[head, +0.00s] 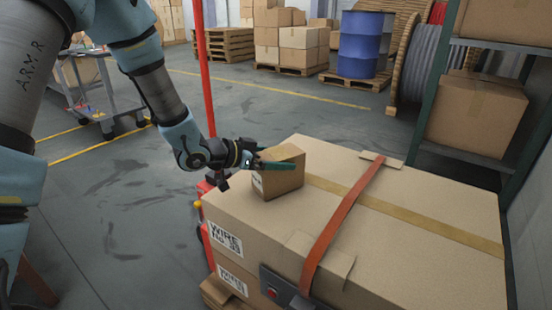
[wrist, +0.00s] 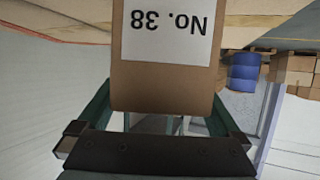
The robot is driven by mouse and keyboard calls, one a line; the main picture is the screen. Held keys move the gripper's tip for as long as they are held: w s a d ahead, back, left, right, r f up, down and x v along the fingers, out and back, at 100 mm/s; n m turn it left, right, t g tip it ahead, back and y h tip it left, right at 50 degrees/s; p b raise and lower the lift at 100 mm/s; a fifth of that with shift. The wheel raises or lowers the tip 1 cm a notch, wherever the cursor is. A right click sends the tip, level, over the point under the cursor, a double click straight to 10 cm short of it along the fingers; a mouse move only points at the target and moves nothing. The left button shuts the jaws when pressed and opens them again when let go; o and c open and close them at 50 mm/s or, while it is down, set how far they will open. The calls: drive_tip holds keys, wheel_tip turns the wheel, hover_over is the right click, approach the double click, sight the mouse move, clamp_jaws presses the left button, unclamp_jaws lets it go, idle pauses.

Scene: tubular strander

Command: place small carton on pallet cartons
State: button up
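The small carton (head: 281,178) is a brown box at the near left part of the top of the pallet cartons (head: 400,230). I cannot tell whether it touches that top or is just above it. My gripper (head: 279,163) reaches it from the left, with green fingers along both sides of the carton. In the wrist view the carton (wrist: 165,85) shows a white "No. 38" label and fills the space between the fingers (wrist: 165,110). The fingers look closed against its sides. The pallet cartons are large boxes with "WIRE" labels, stacked on a wooden pallet (head: 222,292).
An orange strap (head: 340,225) crosses the pallet cartons, with a buckle (head: 285,287) at the front. A red post (head: 203,75) rises behind my arm. Green-framed shelving (head: 470,155) with cartons stands at the right. The carton top right of the strap is clear.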

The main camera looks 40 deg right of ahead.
drive_tip(key=shift+r, duration=0.25)
drive_tip(key=p+v, duration=0.2)
drive_tip(key=v, duration=1)
drive_tip(key=shift+f, duration=0.1)
